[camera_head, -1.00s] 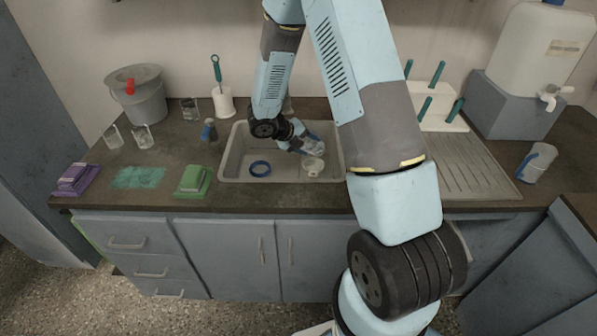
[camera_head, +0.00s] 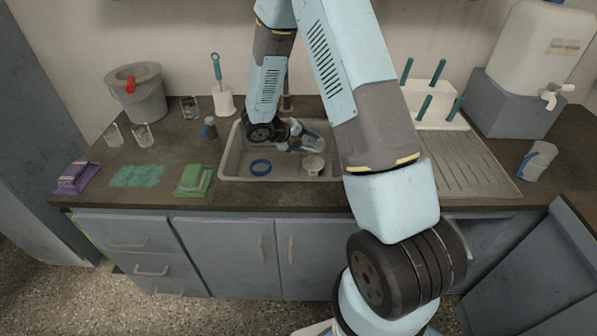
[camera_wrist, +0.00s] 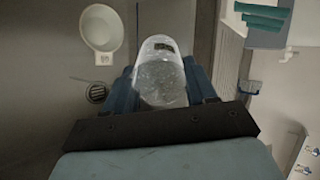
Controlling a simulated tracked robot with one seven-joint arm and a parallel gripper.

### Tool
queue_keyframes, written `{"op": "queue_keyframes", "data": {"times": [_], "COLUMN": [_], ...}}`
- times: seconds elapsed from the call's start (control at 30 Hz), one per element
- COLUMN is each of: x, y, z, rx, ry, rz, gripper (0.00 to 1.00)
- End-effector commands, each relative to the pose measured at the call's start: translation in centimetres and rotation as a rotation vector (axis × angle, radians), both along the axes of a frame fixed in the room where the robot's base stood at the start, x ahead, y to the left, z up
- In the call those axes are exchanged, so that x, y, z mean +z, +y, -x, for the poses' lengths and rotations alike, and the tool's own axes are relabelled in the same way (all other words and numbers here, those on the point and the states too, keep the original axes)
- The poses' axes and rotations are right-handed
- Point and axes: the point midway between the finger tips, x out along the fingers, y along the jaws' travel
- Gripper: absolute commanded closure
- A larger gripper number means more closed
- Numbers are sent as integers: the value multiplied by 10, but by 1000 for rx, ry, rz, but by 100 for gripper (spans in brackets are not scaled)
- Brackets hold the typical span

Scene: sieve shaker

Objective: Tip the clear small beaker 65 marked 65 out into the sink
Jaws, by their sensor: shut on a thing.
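My gripper (camera_head: 299,141) is over the sink (camera_head: 232,166), shut on a clear small beaker (camera_head: 312,143). In the wrist view the beaker (camera_wrist: 160,72) sits between my two blue fingers, with a small dark label near its far end; I cannot read the marking. The beaker appears tilted, well over from upright. Whether anything is inside it cannot be told. The sink floor and its round drain (camera_wrist: 97,93) show below it in the wrist view.
Glass beakers (camera_head: 143,135) and a grey bucket (camera_head: 138,96) stand at left. A ridged drainboard (camera_head: 455,165) and a white peg rack (camera_head: 440,108) are at right.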

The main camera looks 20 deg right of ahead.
Motion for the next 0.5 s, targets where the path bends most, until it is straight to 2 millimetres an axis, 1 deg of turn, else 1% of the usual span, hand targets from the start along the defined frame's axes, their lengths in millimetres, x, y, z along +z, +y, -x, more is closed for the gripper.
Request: {"op": "queue_keyframes", "data": {"times": [0.5], "x": [1], "y": [1], "z": [0], "rx": [-1], "ry": [-12], "rz": [55], "gripper": [81]}}
